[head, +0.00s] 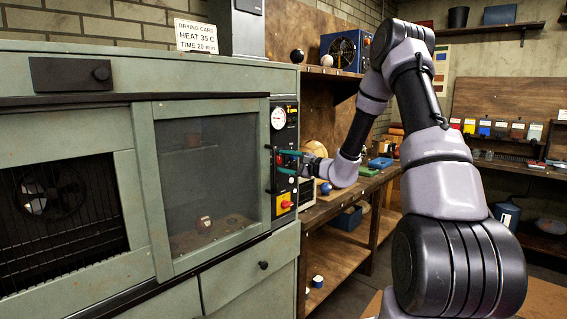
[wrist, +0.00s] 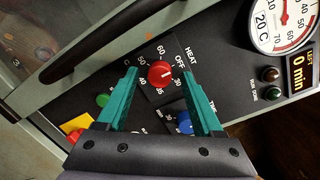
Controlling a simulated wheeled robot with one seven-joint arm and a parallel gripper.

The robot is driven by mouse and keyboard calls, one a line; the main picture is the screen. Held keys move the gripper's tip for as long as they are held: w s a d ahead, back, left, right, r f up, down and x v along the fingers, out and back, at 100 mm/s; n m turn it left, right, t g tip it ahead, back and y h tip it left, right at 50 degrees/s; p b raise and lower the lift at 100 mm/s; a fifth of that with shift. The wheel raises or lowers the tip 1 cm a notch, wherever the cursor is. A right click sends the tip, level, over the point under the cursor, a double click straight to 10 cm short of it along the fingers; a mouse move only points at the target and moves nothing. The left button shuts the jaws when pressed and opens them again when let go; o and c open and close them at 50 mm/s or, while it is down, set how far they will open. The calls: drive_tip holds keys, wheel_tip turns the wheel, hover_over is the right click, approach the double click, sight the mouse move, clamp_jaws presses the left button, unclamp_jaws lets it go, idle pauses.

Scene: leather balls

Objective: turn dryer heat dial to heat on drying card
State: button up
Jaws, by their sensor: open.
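The drying card (head: 196,37) on top of the dryer (head: 60,65) reads HEAT 35 C, TIME 20 min. The red heat dial (wrist: 161,73) sits on the black control panel, ringed by OFF, 30, 35, 40, 50 and 60. A small pale mark shows on its right side, towards OFF and 30; its exact setting is hard to tell. My gripper (wrist: 160,76) is open, with one teal finger on each side of the dial and visible gaps between. In the head view my gripper (head: 286,160) is at the panel and covers the dial.
The blue time dial (wrist: 184,122) is close to one finger, with a green button (wrist: 102,100) near the other. A red switch on yellow (head: 286,205) sits lower on the panel. A dark door handle (wrist: 105,40) runs alongside. The display (wrist: 299,74) reads 0 min.

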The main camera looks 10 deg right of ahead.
clamp_jaws()
drive_tip(key=m, duration=0.5)
drive_tip(key=shift+f+m, duration=0.1)
drive_tip(key=shift+m, duration=0.2)
drive_tip(key=m+t, duration=0.1)
drive_tip(key=m, duration=0.6)
drive_tip(key=shift+f, duration=0.1)
drive_tip(key=m+t, duration=0.1)
drive_tip(key=m, duration=0.6)
drive_tip(key=shift+s+a+h, duration=0.1)
drive_tip(key=shift+h, duration=0.3)
drive_tip(key=m, duration=0.6)
drive_tip(key=shift+t+h, duration=0.4)
